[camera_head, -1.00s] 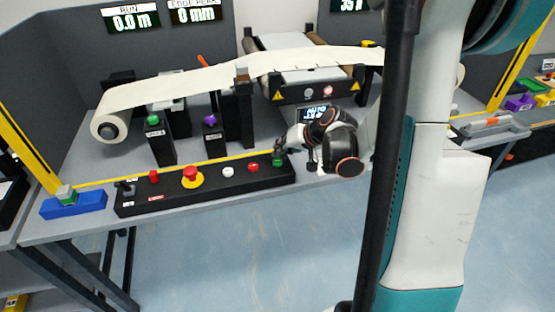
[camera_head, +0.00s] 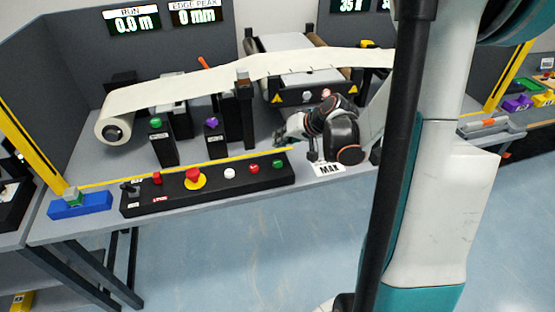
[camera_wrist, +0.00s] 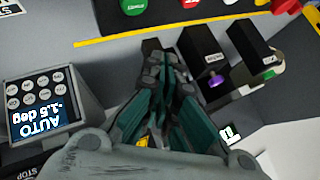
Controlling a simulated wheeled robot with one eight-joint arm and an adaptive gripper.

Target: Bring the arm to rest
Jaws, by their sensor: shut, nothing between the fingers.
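My gripper (camera_head: 279,141) is above the table (camera_head: 222,200), just behind the right end of the black button panel (camera_head: 215,185). In the wrist view my gripper (camera_wrist: 165,60) points toward the yellow line and the panel. Its dark green fingers are together with nothing between them. It is apart from the green button (camera_head: 278,163) at the panel's right end. My arm reaches in from the right, and part of it is hidden behind my own column.
A white web runs from a roll (camera_head: 114,129) across the rollers. Posts with a green knob (camera_head: 155,123) and a purple knob (camera_head: 212,123) stand left of my gripper. In the wrist view a display box (camera_wrist: 45,105) is close at left. A blue block (camera_head: 80,205) sits at far left.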

